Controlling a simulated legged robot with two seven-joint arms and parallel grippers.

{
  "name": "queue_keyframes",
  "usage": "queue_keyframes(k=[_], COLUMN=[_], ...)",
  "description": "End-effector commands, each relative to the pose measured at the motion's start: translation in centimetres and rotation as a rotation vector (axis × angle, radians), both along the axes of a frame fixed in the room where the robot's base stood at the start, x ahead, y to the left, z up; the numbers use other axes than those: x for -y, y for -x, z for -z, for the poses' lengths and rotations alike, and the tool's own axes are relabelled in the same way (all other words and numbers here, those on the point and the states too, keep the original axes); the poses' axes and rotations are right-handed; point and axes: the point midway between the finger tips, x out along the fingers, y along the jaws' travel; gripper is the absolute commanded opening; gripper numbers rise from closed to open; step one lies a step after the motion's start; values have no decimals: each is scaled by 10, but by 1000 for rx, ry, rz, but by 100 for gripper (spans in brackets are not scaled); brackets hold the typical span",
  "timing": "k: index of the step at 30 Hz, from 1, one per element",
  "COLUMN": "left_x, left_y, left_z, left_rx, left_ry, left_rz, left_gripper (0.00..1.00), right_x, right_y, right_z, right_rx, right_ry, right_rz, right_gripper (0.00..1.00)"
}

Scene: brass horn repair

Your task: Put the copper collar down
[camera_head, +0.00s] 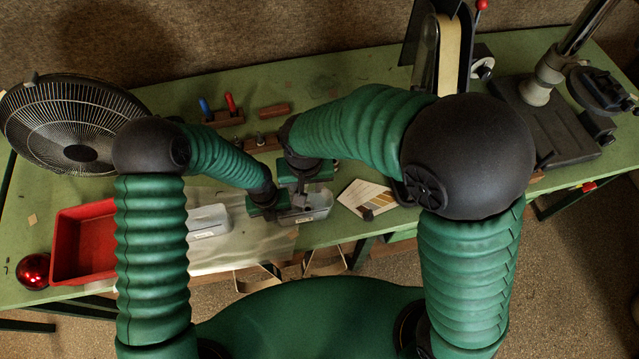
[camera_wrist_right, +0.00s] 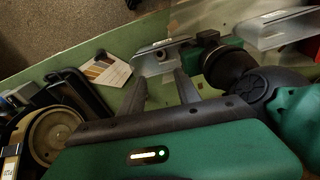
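I cannot make out the copper collar in either view. My right gripper (camera_head: 304,196) is low over a small clear tray (camera_head: 318,205). In the right wrist view its two fingers (camera_wrist_right: 162,80) stand apart with nothing visible between them, and the clear tray (camera_wrist_right: 158,58) lies just beyond the tips. My left gripper (camera_head: 272,212) is close beside the right one, at the tray's left end. It shows in the right wrist view as a green block (camera_wrist_right: 207,42), but its fingers are hidden.
A colour card (camera_head: 367,197) lies right of the grippers. A belt sander (camera_head: 440,50) and drill press (camera_head: 545,90) stand at the right.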

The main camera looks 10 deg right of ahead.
Motion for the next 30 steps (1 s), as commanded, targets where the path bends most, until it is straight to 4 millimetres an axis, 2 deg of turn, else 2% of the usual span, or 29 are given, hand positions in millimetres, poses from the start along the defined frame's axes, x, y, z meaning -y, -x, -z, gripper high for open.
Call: queue_keyframes(k=[2,5,8,10,12,14,17,21,27,30], left_x=[0,0,0,0,0,0,0,-1,-1,0], left_y=[0,0,0,0,0,0,0,-1,-1,0], left_z=[0,0,0,0,0,0,0,1,0,0], left_rx=[0,1,1,0,0,0,0,-1,0,0], left_ry=[0,0,0,0,-1,0,0,1,1,0], left_rz=[0,0,0,-1,0,0,0,-1,-1,0], left_gripper=[0,0,0,0,0,0,0,0,26,28], right_x=[1,23,76,113,140,154,162,161,160,161], right_y=[0,3,18,36,53,64,71,70,70,71], right_z=[-1,-5,-14,-18,-20,-21,-20,-20,-20,-20], right_rx=[0,10,38,65,90,103,111,109,109,110], right_ry=[0,-4,-12,-13,-8,-3,2,3,3,2], right_rz=[0,2,-3,-9,-15,-21,-32,-34,-35,-34], right_gripper=[39,39,39,39,39,39,39,39,39,39])
